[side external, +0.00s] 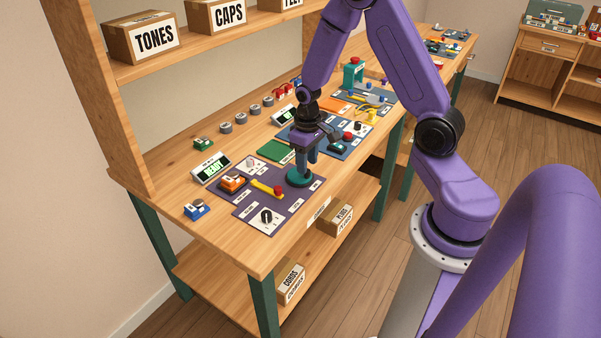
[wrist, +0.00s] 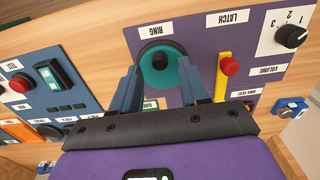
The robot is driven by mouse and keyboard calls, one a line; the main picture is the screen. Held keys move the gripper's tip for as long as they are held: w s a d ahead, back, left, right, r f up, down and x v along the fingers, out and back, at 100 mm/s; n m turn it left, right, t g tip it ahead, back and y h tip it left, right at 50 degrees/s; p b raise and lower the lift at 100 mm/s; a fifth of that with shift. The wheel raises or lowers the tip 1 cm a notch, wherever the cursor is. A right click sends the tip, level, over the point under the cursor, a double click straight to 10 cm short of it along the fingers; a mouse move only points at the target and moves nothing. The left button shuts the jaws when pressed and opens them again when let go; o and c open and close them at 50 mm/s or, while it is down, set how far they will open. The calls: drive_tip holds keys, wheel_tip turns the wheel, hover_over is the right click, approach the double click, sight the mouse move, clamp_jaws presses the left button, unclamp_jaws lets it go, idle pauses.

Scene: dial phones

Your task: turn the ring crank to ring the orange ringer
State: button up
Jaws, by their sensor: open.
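The ring crank is a teal disc (side external: 299,180) with a dark knob, on the front part of the purple panel (side external: 288,206). In the wrist view the teal disc (wrist: 149,82) and its dark knob (wrist: 160,62) sit under the RING label. The orange ringer (side external: 232,181) is on the same panel, to the left in the side view. My gripper (side external: 306,163) points down over the crank. In the wrist view my gripper (wrist: 158,70) is open, one finger on each side of the disc and knob. Contact with the knob cannot be told.
A yellow lever with a red knob (wrist: 230,66) lies beside the crank, and a black volume dial (wrist: 291,36) is farther off. A display reading READY (side external: 211,169) stands behind the ringer. A blue panel (wrist: 62,65) with buttons borders the purple one.

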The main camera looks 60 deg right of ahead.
sight(298, 180)
drive_tip(key=shift+f, duration=1.65)
drive_tip(key=shift+r, duration=0.15)
drive_tip(key=c, duration=0.6)
drive_tip(key=shift+a, duration=0.1)
drive_tip(key=shift+w+a, duration=0.15)
drive_tip(key=shift+a, duration=0.3)
drive_tip(key=shift+w+a, duration=0.5)
drive_tip(key=shift+a, duration=0.05)
drive_tip(key=shift+w, duration=0.1)
